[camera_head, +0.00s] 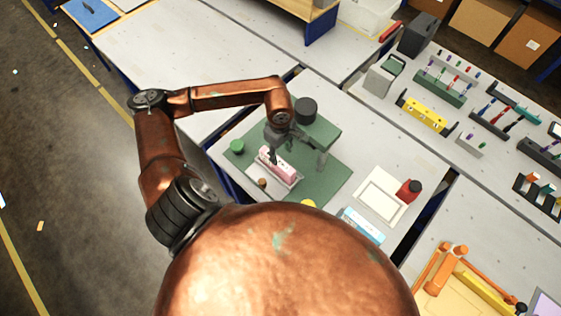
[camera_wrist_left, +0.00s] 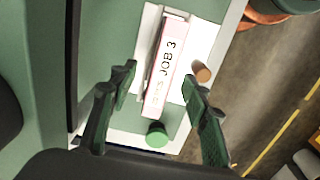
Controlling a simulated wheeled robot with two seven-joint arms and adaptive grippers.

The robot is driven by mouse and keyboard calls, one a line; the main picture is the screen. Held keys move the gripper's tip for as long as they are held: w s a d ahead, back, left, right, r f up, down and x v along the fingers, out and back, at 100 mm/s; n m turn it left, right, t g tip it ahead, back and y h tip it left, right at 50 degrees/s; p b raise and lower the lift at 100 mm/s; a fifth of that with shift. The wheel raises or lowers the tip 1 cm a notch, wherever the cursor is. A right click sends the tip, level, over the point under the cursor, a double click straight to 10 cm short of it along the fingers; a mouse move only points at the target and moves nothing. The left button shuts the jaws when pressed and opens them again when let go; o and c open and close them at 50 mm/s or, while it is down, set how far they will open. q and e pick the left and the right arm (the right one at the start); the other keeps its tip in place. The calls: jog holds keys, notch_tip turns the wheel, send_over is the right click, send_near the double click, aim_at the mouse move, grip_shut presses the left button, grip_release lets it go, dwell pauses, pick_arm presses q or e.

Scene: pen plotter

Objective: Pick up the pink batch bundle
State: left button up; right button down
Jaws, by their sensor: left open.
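The pink batch bundle (camera_head: 283,171) lies in a pale holder (camera_head: 292,182) on a green mat (camera_head: 325,188) in the head view. In the left wrist view the bundle (camera_wrist_left: 165,67) is a long block with a white face marked "JOB 3" and pink edges. My left gripper (camera_head: 276,153) is over the bundle. In the left wrist view the open fingers of my left gripper (camera_wrist_left: 158,78) stand on either side of the bundle, with gaps between; whether they touch it cannot be told. My right gripper is not in view.
A green cylinder (camera_head: 237,146) and a small brown peg (camera_head: 262,183) stand close to the bundle. A black cylinder (camera_head: 306,110) is behind my gripper. The far left table (camera_head: 180,45) has clear room.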

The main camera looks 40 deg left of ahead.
aim_at(277, 166)
pick_arm(q)
jog(key=shift+a+f, duration=0.3)
jog(key=shift+a, duration=0.15)
jog(key=shift+s+a+f, duration=0.1)
jog(key=shift+s+f, duration=0.05)
jog(key=shift+f, duration=0.75)
jog(key=f, duration=0.2)
jog(key=f+p, duration=0.1)
jog(key=f, duration=0.1)
jog(key=shift+s+a+f, duration=0.15)
jog(key=shift+s, duration=0.05)
jog(key=shift+f, duration=0.5)
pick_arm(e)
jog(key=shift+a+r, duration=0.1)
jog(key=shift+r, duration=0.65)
pick_arm(q)
jog(key=shift+c, duration=0.5)
grip_shut()
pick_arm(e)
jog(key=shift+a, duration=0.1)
pick_arm(q)
jog(key=shift+w, duration=0.1)
